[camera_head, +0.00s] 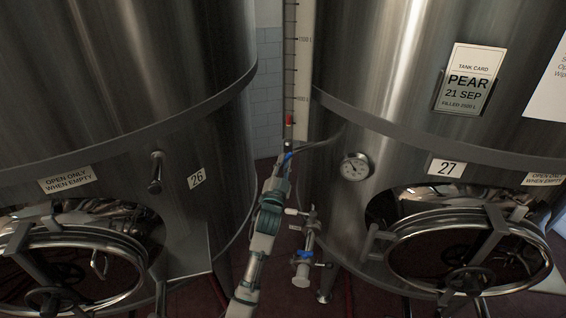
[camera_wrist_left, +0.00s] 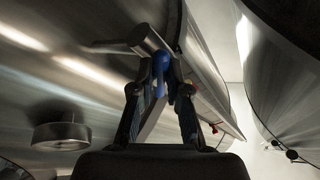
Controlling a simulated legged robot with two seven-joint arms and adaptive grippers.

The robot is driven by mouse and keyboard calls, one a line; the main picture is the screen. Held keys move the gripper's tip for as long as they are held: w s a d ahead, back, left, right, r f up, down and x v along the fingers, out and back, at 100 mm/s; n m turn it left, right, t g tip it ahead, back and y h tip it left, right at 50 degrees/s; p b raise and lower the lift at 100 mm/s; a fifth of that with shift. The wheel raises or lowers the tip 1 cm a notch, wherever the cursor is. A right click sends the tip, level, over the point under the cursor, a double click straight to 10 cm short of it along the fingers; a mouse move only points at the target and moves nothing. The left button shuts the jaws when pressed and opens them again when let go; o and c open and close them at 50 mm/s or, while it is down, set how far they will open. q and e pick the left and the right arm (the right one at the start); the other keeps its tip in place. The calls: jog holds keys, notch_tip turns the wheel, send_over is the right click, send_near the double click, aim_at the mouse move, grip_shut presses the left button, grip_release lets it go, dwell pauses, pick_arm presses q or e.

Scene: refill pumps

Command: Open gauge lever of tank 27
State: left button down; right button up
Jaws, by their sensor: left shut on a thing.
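Tank 27 (camera_head: 405,120) is the steel tank on the right in the head view, with its number plate (camera_head: 445,168) above the round door. The blue gauge lever (camera_head: 288,156) is below the gauge tube, between the tanks. My left gripper (camera_head: 281,163) reaches up to it from below and is shut on it. In the left wrist view the blue lever (camera_wrist_left: 161,62) shows between the fingertips, beside a metal fitting (camera_wrist_left: 147,40). The fingers partly hide the lever. My right gripper is not in view.
Tank 26 (camera_head: 120,110) stands at left, near my arm. A scaled gauge board (camera_head: 300,75) with a red mark (camera_head: 289,119) rises behind the lever. A dial (camera_head: 354,168) and a valve with a blue handle (camera_head: 304,255) are on tank 27's side.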

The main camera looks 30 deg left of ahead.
pick_arm(q)
jog(key=shift+w+d+f+n+g+y+p, duration=0.1)
jog(key=shift+n+g+y+p, duration=0.45)
jog(key=shift+n, duration=1.1)
jog(key=shift+s+d+f+n+g+y+p, duration=0.1)
jog(key=shift+n+g+y+p, duration=0.45)
jog(key=shift+n, duration=1.15)
jog(key=shift+w+d+f+n+g+y+p, duration=0.1)
jog(key=shift+n+g+y+p, duration=0.15)
jog(key=shift+n+y, duration=1)
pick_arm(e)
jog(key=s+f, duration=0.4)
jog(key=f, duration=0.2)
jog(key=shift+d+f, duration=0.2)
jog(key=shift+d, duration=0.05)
pick_arm(q)
jog(key=shift+n+h, duration=0.45)
jog(key=shift+n, duration=0.05)
jog(key=c, duration=1.2)
grip_release()
jog(key=shift+r, duration=0.15)
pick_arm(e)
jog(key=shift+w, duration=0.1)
pick_arm(q)
jog(key=shift+o, duration=0.2)
